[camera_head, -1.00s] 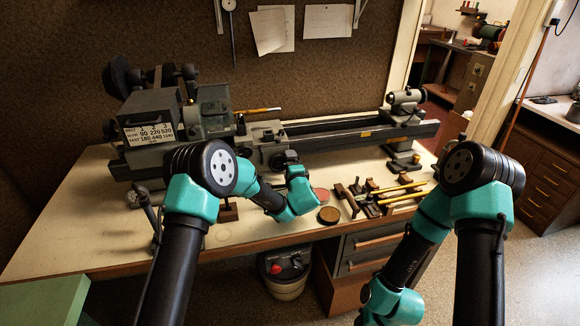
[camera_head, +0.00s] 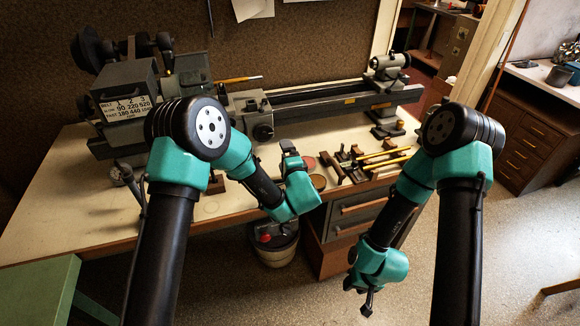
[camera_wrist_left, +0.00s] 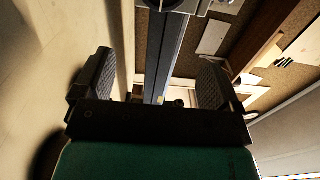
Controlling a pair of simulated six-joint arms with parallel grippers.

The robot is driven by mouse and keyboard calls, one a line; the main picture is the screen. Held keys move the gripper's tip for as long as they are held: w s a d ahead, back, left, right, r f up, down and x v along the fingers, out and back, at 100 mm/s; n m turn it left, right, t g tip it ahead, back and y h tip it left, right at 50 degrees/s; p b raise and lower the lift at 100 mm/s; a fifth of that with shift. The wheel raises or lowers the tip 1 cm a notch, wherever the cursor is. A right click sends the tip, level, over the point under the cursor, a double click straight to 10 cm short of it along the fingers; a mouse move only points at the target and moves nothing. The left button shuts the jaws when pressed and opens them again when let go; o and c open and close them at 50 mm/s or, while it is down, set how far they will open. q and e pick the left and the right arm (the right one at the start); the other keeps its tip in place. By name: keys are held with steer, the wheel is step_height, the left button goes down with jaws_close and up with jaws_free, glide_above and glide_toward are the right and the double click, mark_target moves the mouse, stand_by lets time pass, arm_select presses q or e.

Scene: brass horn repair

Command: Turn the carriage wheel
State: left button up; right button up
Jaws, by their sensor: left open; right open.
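The lathe carriage (camera_head: 250,108) sits on the long dark bed in the head view. A dark round wheel (camera_head: 263,132) is on its front. My left gripper (camera_head: 289,149) is just to the right of and below the wheel, apart from it in the picture. In the left wrist view its two fingers (camera_wrist_left: 153,85) stand wide apart with nothing held between them. The bed (camera_wrist_left: 167,55) runs away beyond them. My right gripper (camera_head: 368,302) hangs low in front of the bench, open and empty.
The headstock (camera_head: 128,100) with its speed plate is at the left. The tailstock (camera_head: 388,68) is at the right end of the bed (camera_head: 330,99). Tools (camera_head: 375,160) and round tins (camera_head: 317,182) lie on the bench right of my left gripper. A bucket (camera_head: 276,250) stands below.

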arm_select(q)
steer(key=shift+v, duration=2.65)
